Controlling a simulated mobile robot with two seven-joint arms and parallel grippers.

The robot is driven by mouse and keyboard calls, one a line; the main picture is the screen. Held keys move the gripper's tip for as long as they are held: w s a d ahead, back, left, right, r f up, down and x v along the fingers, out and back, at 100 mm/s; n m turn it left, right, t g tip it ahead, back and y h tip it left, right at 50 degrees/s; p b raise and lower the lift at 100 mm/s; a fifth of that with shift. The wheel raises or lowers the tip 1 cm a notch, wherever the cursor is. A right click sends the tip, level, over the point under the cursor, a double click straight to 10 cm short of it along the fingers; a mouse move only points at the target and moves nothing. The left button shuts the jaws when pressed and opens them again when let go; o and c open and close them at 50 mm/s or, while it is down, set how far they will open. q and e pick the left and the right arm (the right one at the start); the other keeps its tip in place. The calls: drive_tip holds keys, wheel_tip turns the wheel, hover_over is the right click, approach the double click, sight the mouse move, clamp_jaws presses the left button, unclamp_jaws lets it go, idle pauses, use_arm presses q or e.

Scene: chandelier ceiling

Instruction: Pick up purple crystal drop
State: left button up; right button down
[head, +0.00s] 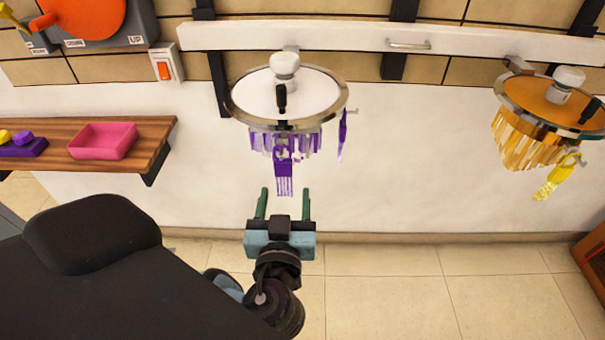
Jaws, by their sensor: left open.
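A purple crystal drop (284,172) with a looped top and a fringe of strands hangs at the front of the purple chandelier (240,98). A second purple piece (342,135), seen nearly edge-on, hangs at that chandelier's right side near a small hook. My left gripper (284,195) is open and empty. Its two green fingers point up the picture, one on each side of the front drop's lower strands in this view. I cannot tell the depth between them, and no contact shows. My right gripper is not in view.
An amber chandelier (540,98) with a yellow drop (558,178) hangs at the right. A wooden shelf (160,133) at the left holds a pink tray (103,141) and a purple tray (22,150). A white rail (370,38) runs above. The wall between the chandeliers is clear.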

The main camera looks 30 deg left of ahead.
sight(283, 171)
use_arm(q)
drive_tip(key=shift+x, duration=1.2)
drive_tip(key=shift+w+a, duration=0.1)
drive_tip(key=shift+a, duration=0.05)
drive_tip(key=shift+w+a+r+p, duration=0.2)
drive_tip(key=shift+r+p, duration=0.05)
drive_tip(key=shift+p, duration=0.1)
drive_tip(key=w+a, duration=0.1)
drive_tip(key=w+a+p, duration=0.1)
drive_tip(key=shift+w+a+r, duration=0.1)
drive_tip(key=shift+w+r, duration=0.25)
drive_tip(key=shift+r, duration=0.05)
drive_tip(key=shift+w+a+f, duration=0.2)
drive_tip(key=shift+w+a, duration=0.1)
drive_tip(key=shift+w, duration=0.15)
drive_tip(key=shift+c, duration=0.5)
